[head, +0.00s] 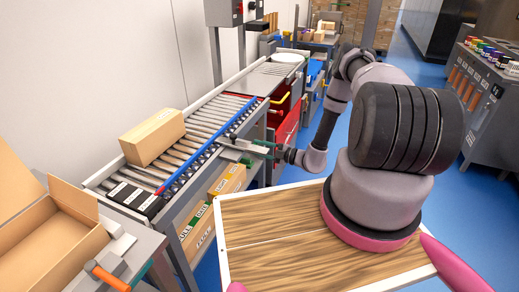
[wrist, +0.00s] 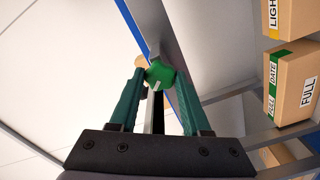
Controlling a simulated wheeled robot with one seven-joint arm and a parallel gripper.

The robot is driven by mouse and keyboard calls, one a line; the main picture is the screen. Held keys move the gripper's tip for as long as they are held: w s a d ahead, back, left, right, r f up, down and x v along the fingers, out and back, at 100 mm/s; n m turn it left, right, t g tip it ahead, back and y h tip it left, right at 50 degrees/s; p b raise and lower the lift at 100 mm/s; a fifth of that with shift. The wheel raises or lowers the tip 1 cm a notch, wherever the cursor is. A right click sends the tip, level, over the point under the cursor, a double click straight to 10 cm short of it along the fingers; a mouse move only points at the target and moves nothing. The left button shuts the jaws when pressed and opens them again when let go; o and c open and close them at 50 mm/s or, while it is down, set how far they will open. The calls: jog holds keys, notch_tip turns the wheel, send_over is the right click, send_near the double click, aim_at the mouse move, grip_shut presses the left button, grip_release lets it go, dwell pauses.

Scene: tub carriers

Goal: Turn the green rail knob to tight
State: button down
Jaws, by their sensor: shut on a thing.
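The green knob (wrist: 160,71) is at the centre of the wrist view, at the edge of the rail (wrist: 180,93) with the blue stripe. A short pale mark shows on its lower face. My gripper (wrist: 159,79) has a teal finger on each side of the knob and is shut on it. In the head view my gripper (head: 262,148) reaches the right side of the roller conveyor (head: 200,128), by the blue rail (head: 207,150). The knob cannot be made out there. No tight or loose label is readable.
A closed carton (head: 152,137) lies on the rollers. Labelled boxes (head: 227,181) stand on the shelf below; some also show in the wrist view (wrist: 296,85). An open carton (head: 50,240) and an orange-handled tool (head: 110,278) are at left. Red drawers (head: 285,128) stand behind my gripper.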

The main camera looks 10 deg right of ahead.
jog(key=shift+d+m, duration=0.1)
jog(key=shift+m, duration=4.1)
jog(key=shift+c, duration=1.8)
grip_release()
jog(key=shift+s, duration=0.1)
jog(key=v, duration=1)
jog(key=shift+s+d, duration=0.15)
jog(key=shift+d, duration=0.15)
